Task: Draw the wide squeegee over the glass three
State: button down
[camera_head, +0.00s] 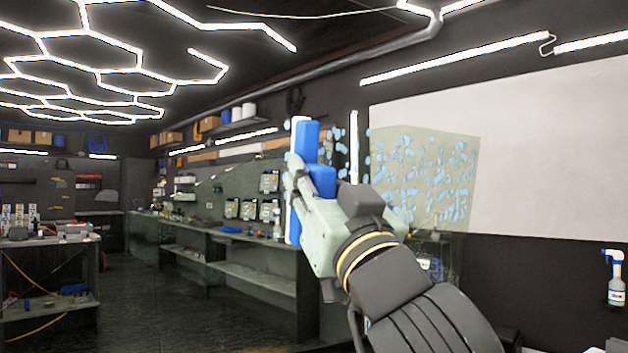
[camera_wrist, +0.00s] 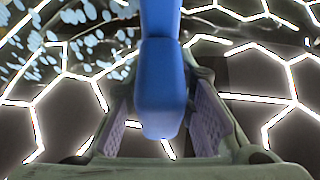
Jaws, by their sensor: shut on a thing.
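The wide squeegee (camera_head: 322,181) is blue with a pale edge and stands roughly upright in the head view. My gripper (camera_head: 298,180) is shut on its blue handle, which shows between the two pads in the wrist view (camera_wrist: 160,90). The glass (camera_head: 440,170) is a clear, greenish pane dotted with many pale blue drops, to the right of the squeegee. Its drops also show at the upper left of the wrist view (camera_wrist: 75,35). My gripper hides the pane's lower left part. I cannot tell whether the squeegee touches the glass.
A white panel (camera_head: 540,150) covers the right wall, with a spray bottle (camera_head: 615,280) at the lower right. A long workbench (camera_head: 225,240) with tools runs along the wall at left. A cluttered table (camera_head: 45,270) stands far left. The floor (camera_head: 150,320) between them is open.

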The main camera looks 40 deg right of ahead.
jog(key=shift+w+d, duration=0.1)
jog(key=shift+w, duration=0.15)
jog(key=shift+r, duration=0.1)
jog(key=shift+s+d, duration=0.7)
jog(key=shift+d, duration=1.75)
jog(key=shift+s+d, duration=0.7)
jog(key=shift+d, duration=1.75)
jog(key=shift+s+d, duration=0.7)
jog(key=shift+d, duration=1.75)
jog(key=shift+d, duration=0.1)
